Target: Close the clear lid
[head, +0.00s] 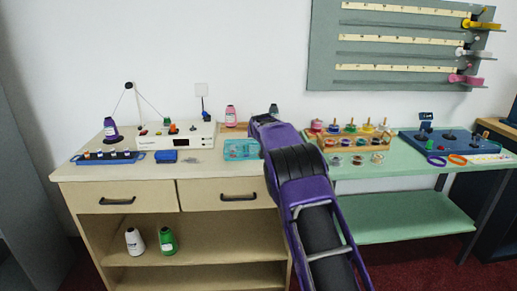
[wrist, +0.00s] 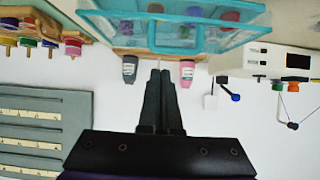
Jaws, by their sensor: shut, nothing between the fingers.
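A small teal box (head: 236,155) with clear parts stands on the cream counter, just left of my arm in the head view. In the wrist view, which appears upside down, a clear teal-edged panel (wrist: 208,38) of it shows at the top. The panel looks tilted, but I cannot tell its exact angle. Coloured items show through it. My gripper (wrist: 160,70) is shut and empty, with its fingertips pointing toward the box's near edge in the wrist picture. A gap seems to remain between them. In the head view my purple arm hides the gripper.
A pink spool (head: 231,116) and a grey spool (head: 273,109) stand behind the box. A white device (head: 177,136) is to the left. A wooden rack of spools (head: 349,141) is to the right. A measuring board (head: 400,45) hangs on the wall.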

